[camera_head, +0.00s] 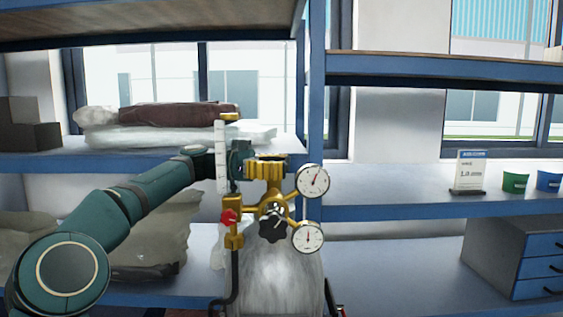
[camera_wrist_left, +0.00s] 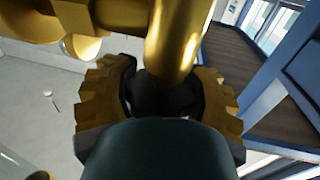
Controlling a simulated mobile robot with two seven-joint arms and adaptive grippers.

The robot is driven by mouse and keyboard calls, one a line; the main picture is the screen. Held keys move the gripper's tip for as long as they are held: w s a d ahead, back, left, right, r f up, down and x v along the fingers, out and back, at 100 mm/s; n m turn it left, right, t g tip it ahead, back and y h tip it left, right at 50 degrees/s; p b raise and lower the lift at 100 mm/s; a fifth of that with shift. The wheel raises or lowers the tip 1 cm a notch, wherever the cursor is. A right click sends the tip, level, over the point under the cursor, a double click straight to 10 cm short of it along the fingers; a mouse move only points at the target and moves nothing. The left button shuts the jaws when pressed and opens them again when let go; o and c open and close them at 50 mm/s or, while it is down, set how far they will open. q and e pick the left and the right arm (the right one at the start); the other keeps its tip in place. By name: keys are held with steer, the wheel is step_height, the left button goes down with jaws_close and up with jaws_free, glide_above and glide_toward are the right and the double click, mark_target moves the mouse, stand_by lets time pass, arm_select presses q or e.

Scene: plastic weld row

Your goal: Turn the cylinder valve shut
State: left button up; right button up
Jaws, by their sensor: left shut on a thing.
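The gas cylinder (camera_head: 275,275) stands upright in the middle of the head view, with a brass valve and regulator on top. My right gripper is not in view.
Two round gauges (camera_head: 312,181) sit right of the handwheel. A black knob (camera_head: 272,226), a red knob (camera_head: 229,216) and a clear flow tube (camera_head: 222,155) are close by. Shelves with wrapped bags (camera_head: 180,120) stand behind; a sign (camera_head: 469,171) and a green cup (camera_head: 514,182) are at right.

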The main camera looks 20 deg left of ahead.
arm_select(q)
steer(key=shift+g, duration=0.3)
steer(key=o, duration=1.3)
steer(key=shift+s+a+r, duration=0.1)
steer(key=v, duration=1.2)
steer(key=shift+w, duration=0.2)
